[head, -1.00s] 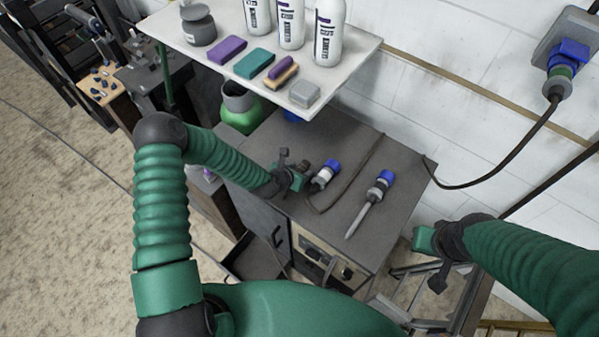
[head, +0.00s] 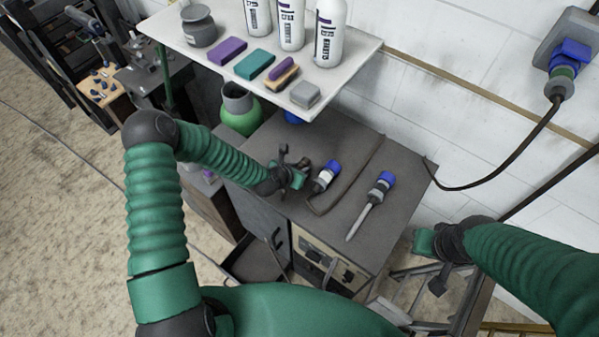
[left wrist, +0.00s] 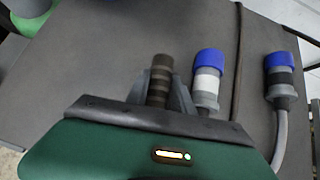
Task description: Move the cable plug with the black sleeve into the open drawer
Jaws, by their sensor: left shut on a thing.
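The plug with the black sleeve (head: 376,193) lies on the grey cabinet top, with a blue end and a grey tail. It also shows at the right of the left wrist view (left wrist: 280,78). A similar plug with a white sleeve (head: 324,177) lies left of it. My left gripper (head: 295,171) is low over the cabinet's left part, left of both plugs. Its jaws are shut on a dark brown ribbed cylinder (left wrist: 160,80), apart from the black-sleeved plug. The open drawer (head: 254,263) is at the cabinet's lower front left. My right gripper (head: 430,245) is right of the cabinet; its fingers are unclear.
A white shelf (head: 345,55) with bottles, sponges and a grey pot overhangs the cabinet's back. A green vase (head: 240,115) stands under it. A dark cable (head: 350,172) runs between the plugs. A wall socket (head: 570,50) with a plugged-in cable is at upper right.

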